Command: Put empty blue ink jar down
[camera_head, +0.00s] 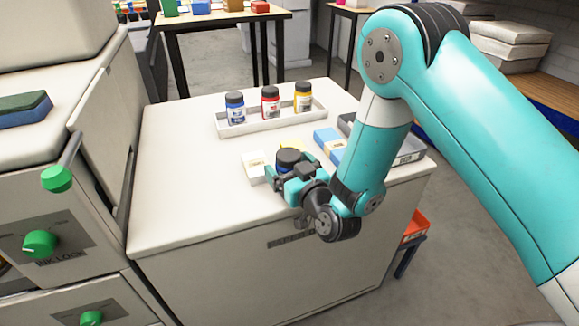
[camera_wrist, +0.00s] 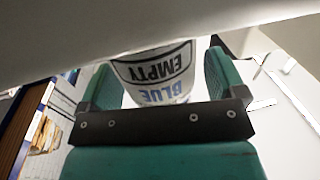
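The empty blue ink jar (camera_head: 289,158) has a dark lid and is at the front of the white cabinet top. In the wrist view, its white label (camera_wrist: 155,72) reads "EMPTY" and "BLUE". My gripper (camera_head: 294,172) reaches around the jar from the front. Its green fingers (camera_wrist: 162,82) lie on either side of the jar. A narrow gap seems to show by the right finger, but whether the fingers press on the jar is unclear. The jar looks upright; its base is hidden, so contact with the top cannot be told.
A white tray (camera_head: 268,122) behind holds blue, red and yellow ink jars. A white block (camera_head: 254,166) is close left of the jar. A blue box (camera_head: 329,143) and a grey tray (camera_head: 410,156) lie to the right. The cabinet top (camera_head: 185,190) is clear at left.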

